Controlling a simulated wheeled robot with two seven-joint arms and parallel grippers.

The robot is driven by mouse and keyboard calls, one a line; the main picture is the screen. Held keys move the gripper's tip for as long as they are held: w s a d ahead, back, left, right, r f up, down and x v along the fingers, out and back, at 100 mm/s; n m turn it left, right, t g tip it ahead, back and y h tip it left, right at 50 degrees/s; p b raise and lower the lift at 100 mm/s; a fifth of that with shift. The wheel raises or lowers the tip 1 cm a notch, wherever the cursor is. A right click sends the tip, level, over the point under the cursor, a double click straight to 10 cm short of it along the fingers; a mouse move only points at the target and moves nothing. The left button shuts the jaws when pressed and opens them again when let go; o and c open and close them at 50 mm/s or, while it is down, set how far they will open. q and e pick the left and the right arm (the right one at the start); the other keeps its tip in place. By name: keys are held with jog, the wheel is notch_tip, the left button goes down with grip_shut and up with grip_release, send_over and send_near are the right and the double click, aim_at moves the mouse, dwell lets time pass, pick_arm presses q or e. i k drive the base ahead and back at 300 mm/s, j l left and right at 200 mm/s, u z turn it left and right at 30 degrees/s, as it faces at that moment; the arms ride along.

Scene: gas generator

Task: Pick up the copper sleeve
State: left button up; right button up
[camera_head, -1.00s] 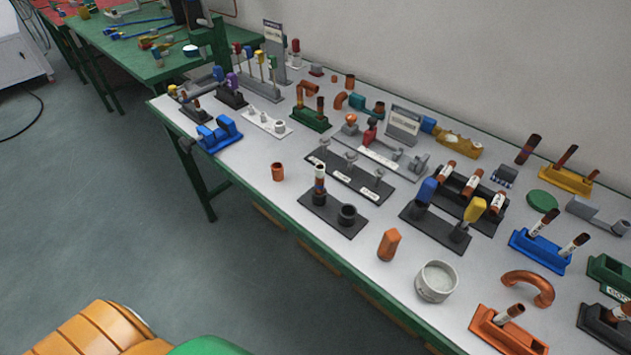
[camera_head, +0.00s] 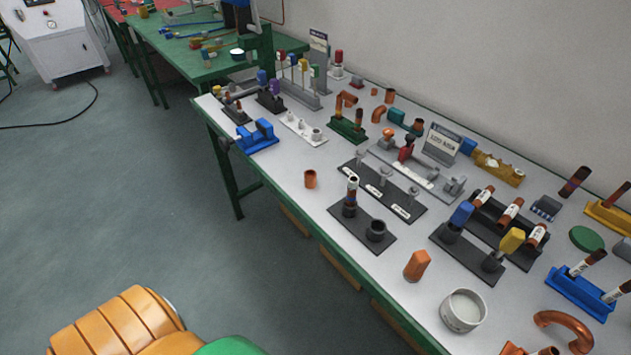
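A short open copper sleeve (camera_head: 310,179) stands upright near the front edge of the workbench, left of the middle, with free bench around it. A second small copper sleeve (camera_head: 389,95) stands at the back of the bench. I cannot tell from the view alone which of these the task means. A solid-looking copper piece with a slanted top (camera_head: 417,265) stands further right near the front edge. Neither of my grippers is in view.
Right of the front sleeve, a black stand (camera_head: 376,231) holds a dark upright tube. A blue vise (camera_head: 257,136) sits at the left end. A white round tub (camera_head: 463,311) stands at the right front. Bare bench (camera_head: 275,165) lies between vise and sleeve.

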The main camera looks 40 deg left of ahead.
aim_at(310, 175)
jog(key=j+z, duration=0.3)
jog(key=j, duration=0.5)
jog(key=j+z, duration=0.3)
jog(key=j, duration=0.45)
jog(key=k, duration=0.05)
